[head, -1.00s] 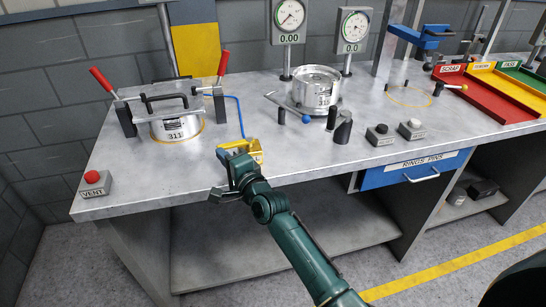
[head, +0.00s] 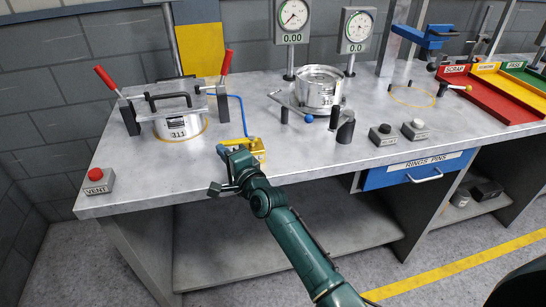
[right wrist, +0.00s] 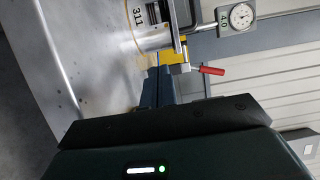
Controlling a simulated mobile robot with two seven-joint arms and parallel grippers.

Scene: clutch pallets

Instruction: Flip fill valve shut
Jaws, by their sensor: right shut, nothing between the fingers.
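The fill valve appears to be the small yellow block (head: 257,145) near the bench's front edge, with a blue tube (head: 243,112) running back from it. A bit of blue (head: 221,151) shows left of the block, probably its lever. My right gripper (head: 232,157) is at the valve's front left, shut and empty, and covers part of the valve. I cannot tell whether it touches the lever, nor how the lever stands. My left gripper is not in view.
A clamped canister (head: 180,126) with red-handled clamps stands behind left. A red vent button (head: 95,174) sits at the front left corner. A second canister (head: 316,87), a black post (head: 345,128) and gauges (head: 293,15) stand to the right. The bench (head: 140,184) front left is clear.

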